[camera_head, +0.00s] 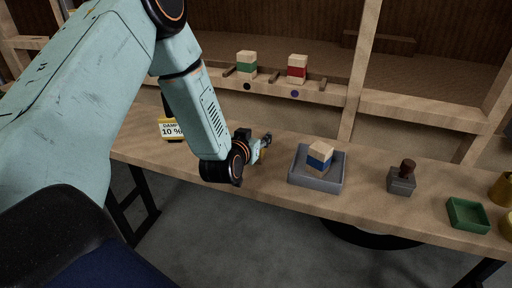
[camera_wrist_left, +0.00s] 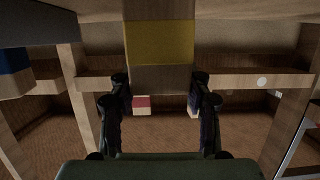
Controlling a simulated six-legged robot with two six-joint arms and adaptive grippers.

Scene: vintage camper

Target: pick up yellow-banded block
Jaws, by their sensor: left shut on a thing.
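The yellow-banded block (camera_wrist_left: 160,42) is large in the left wrist view, at top centre, with a pale wood part below its yellow band. My left gripper (camera_wrist_left: 160,105) has one finger on each side of its lower part and is shut on it. In the head view my left gripper (camera_head: 264,144) is above the bench, left of the grey tray. I cannot make out the yellow-banded block in the head view; the gripper and arm seem to hide it. My right gripper is not in view.
A blue-banded block (camera_head: 319,157) sits in the grey tray (camera_head: 316,184). Green-banded (camera_head: 246,64) and red-banded (camera_head: 297,68) blocks stand on the back shelf. A yellow meter (camera_head: 171,129), a dark-knobbed grey block (camera_head: 401,182) and a green tray (camera_head: 467,214) are on the bench.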

